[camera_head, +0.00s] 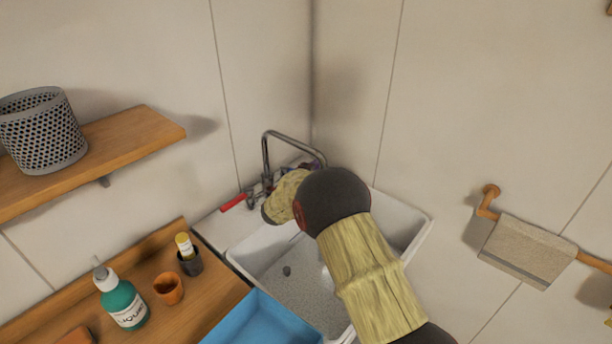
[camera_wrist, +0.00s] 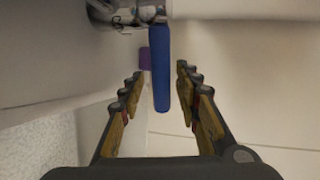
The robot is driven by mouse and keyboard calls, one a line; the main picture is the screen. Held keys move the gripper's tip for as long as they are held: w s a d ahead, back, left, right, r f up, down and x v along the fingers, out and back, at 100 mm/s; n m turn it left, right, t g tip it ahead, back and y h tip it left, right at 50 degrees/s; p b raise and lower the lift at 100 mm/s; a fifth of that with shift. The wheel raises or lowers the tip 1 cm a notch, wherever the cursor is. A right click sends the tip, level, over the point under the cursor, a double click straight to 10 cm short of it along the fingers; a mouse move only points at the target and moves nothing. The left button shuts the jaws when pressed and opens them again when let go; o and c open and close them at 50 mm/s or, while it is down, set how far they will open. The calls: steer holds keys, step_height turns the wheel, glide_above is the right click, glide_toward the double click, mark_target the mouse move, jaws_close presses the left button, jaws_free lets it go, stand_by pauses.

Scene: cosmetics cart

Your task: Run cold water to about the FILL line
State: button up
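The white sink (camera_head: 418,222) sits in the corner, with a chrome faucet (camera_head: 266,150) arching over it. A red lever (camera_head: 233,202) is on the faucet's left side. In the wrist view, a blue lever (camera_wrist: 161,65) hangs from chrome fittings (camera_wrist: 135,12). My gripper (camera_wrist: 159,76) is open, with one finger on each side of the blue lever and visible gaps to both. In the head view my arm hides the gripper, the blue lever and part of the basin. No FILL line shows, and I cannot tell whether water runs.
A small purple thing (camera_wrist: 144,58) is behind the blue lever. A blue tray (camera_head: 262,322), a soap bottle (camera_head: 122,301), an orange cup (camera_head: 169,288) and a dark cup (camera_head: 190,263) are left of the sink. A towel (camera_head: 528,250) hangs on the right wall.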

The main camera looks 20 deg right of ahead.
steer(key=v, duration=1.2)
stand_by(0.4)
steer(key=s+a+r+n+t+y, duration=0.25)
steer(key=a+r+n+y, duration=0.55)
steer(key=r, duration=0.5)
steer(key=s+a+r+n+g+y, duration=0.2)
steer(key=s+a+r+n, duration=0.1)
steer(key=s+n, duration=0.4)
steer(key=s+d+f+n+g, duration=0.1)
steer(key=s+n+g, duration=0.1)
steer(key=s, duration=0.9)
steer(key=s+d+f+n+g, duration=0.1)
steer(key=s+n, duration=0.4)
steer(key=s, duration=0.7)
steer(key=s+d+f+n+g, duration=0.2)
steer(key=s+d+n+g, duration=0.1)
steer(key=s, duration=0.8)
steer(key=shift+s+d+n+g, duration=0.25)
steer(key=shift+s+n+g, duration=0.1)
steer(key=shift+n, duration=0.15)
steer(key=shift+f, duration=0.15)
stand_by(0.3)
